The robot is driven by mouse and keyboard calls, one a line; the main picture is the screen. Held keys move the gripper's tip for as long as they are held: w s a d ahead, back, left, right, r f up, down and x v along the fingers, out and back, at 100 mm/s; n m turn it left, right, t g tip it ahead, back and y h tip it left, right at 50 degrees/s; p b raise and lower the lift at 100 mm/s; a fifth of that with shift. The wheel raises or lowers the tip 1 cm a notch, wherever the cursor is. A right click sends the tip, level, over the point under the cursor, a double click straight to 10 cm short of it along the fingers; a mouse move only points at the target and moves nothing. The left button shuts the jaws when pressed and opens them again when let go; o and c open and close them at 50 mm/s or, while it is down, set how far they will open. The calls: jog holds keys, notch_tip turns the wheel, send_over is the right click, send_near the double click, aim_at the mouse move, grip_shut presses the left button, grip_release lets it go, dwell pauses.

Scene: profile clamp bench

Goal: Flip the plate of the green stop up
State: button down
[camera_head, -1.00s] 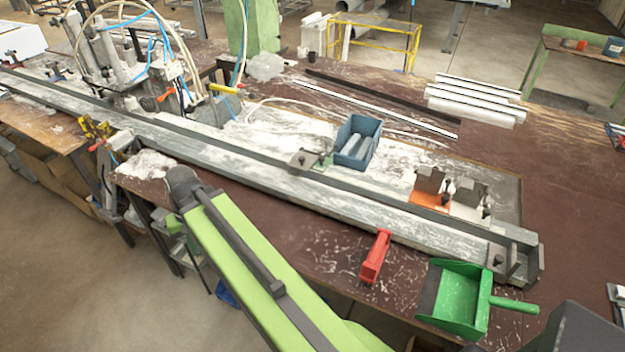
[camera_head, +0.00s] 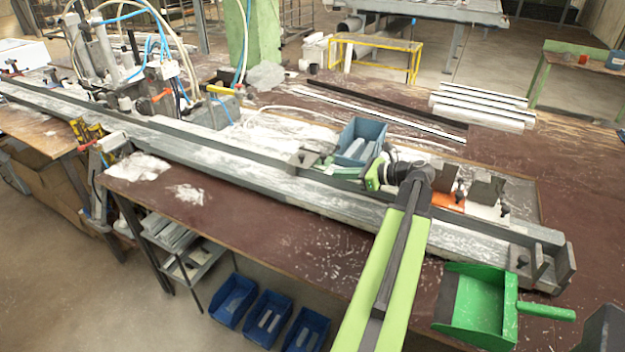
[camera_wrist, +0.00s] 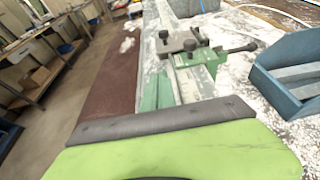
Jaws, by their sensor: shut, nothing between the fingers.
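The green stop (camera_head: 328,166) sits on the long grey rail, left of the blue bin, in the head view. Its grey plate (camera_head: 302,158) lies down flat over the rail. The wrist view shows the green stop (camera_wrist: 202,62) ahead of my gripper, with the plate (camera_wrist: 178,43) lying flat and a dark knob on it. My gripper (camera_head: 373,178) is shut and empty, to the right of the stop, close to the bin's near side. In the wrist view its green jaw with a dark edge (camera_wrist: 160,118) fills the bottom and appears apart from the plate.
A blue bin (camera_head: 347,135) holding grey profiles stands just behind the rail. The orange stop (camera_head: 449,202) and white stop (camera_head: 485,212) farther right have raised plates. A green dustpan (camera_head: 470,308) lies at the front right. The bench front left of my arm is mostly clear.

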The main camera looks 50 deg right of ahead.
jog(key=b, duration=0.3)
send_near(304, 160)
jog(key=a+f, duration=0.1)
jog(key=w+a+f, duration=0.1)
jog(key=a+f, duration=0.1)
jog(key=w+a+f, duration=0.1)
jog(key=shift+w+a+f, duration=0.25)
jog(key=shift+f, duration=0.05)
jog(key=shift+w, duration=0.15)
